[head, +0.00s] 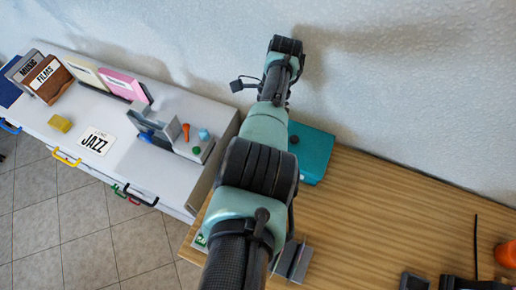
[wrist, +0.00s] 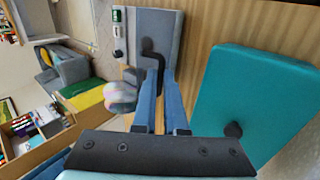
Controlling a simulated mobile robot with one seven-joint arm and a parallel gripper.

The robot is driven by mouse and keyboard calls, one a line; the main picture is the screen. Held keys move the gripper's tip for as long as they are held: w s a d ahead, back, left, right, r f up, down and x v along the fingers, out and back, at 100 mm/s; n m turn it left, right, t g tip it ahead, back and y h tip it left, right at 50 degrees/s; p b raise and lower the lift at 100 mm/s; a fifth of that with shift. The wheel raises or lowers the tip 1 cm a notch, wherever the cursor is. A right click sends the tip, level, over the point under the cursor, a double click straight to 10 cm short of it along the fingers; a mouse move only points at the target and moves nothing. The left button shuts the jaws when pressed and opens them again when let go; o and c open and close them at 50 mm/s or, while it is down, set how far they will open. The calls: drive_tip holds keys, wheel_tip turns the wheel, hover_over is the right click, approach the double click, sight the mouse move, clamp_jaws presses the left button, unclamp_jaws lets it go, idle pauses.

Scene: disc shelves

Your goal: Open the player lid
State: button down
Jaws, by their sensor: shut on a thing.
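In the wrist view the grey player (wrist: 118,52) has a small green display on its narrow strip. Its broad grey lid (wrist: 165,22) carries a dark hooked handle (wrist: 149,45). My gripper (wrist: 153,68) has its blue fingers closed around the lower part of this handle. How far the lid is raised is hard to tell. In the head view my arm hides the gripper and most of the player. Only the player's display corner (head: 201,240) and grey upright parts (head: 291,259) show beside the arm.
A teal box (head: 312,153) stands on the wooden table (head: 400,215) near the wall, close right of my gripper in the wrist view (wrist: 245,100). The white cabinet (head: 60,105) holds disc cases and a JAZZ card. Dark items and an orange object (head: 506,254) are at right.

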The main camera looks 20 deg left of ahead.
drive_tip(key=shift+s+f, duration=0.2)
drive_tip(key=shift+f, duration=0.05)
drive_tip(key=c, duration=1)
unclamp_jaws()
drive_tip(key=shift+w+r, duration=0.1)
drive_tip(key=shift+o, duration=0.2)
drive_tip(key=shift+w+r, duration=0.1)
drive_tip(key=shift+r, duration=0.1)
